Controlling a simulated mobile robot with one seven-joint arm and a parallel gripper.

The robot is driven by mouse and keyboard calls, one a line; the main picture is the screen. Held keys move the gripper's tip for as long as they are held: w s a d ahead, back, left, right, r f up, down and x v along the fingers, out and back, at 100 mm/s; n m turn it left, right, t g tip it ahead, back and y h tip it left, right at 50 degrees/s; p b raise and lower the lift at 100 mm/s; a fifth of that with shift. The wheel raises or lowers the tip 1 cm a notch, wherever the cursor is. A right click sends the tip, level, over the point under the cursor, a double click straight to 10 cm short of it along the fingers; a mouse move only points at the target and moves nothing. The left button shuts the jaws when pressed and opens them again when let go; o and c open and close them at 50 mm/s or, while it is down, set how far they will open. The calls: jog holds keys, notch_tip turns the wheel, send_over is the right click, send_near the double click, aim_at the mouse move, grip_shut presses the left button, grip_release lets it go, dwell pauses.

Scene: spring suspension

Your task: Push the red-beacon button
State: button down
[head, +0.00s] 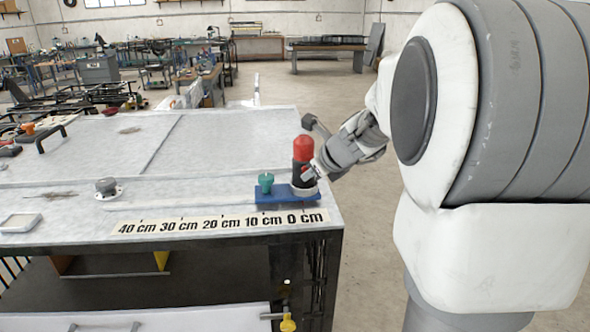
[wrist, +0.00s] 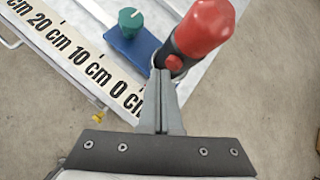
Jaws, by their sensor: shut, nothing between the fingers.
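The red beacon (head: 303,147) is a red dome on a dark cylinder. It stands upright at the right end of a blue base plate (head: 272,196), near the table's right corner. In the wrist view the red dome (wrist: 207,27) is at the upper right, with a small round red button (wrist: 174,62) on the dark body below it. My gripper (wrist: 161,72) is shut and empty, its fingertips just below and left of the button in the picture. I cannot tell whether they touch it. The head view shows my gripper (head: 312,172) close beside the beacon, and the button is not distinguishable there.
A green knob (head: 266,182) stands on the blue plate's left part. A centimetre scale strip (head: 215,224) runs along the front edge of the table (head: 140,155). A round metal flanged part (head: 107,188) and a small white tray (head: 20,222) lie to the left. The table's middle is mostly clear.

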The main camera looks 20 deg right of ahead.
dwell(0.5)
jog(key=shift+w+d, duration=0.1)
jog(key=shift+w, duration=0.5)
dwell(0.3)
jog(key=shift+s, duration=0.6)
jog(key=s+a, duration=0.1)
jog(key=s, duration=0.5)
jog(key=shift+a, duration=0.35)
jog(key=shift+w, duration=0.1)
